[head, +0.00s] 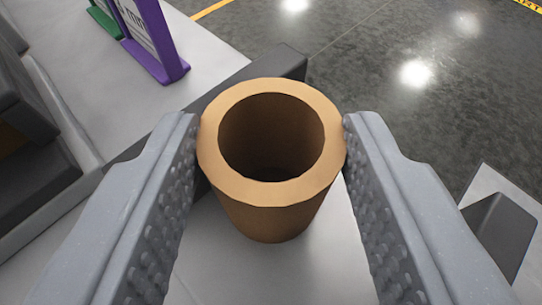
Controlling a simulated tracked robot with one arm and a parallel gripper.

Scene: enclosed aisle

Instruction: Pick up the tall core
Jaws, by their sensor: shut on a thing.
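The tall core (270,210) is a brown cardboard tube with a thick rim and an open hollow top. It is in the middle of the head view, seen from above and roughly upright. My gripper (270,135) has one grey studded finger on each side of it, and both touch the tube near its rim. The gripper is shut on the core. The core's lower end is over a pale surface, and I cannot tell whether it rests on it or hangs above it.
The pale surface (125,110) has a dark raised edge (285,65) behind the core. A purple holder (165,65) and a green one (103,20) stand at the upper left. Dark grey parts are at the far left. Open, shiny grey floor (400,110) lies to the right.

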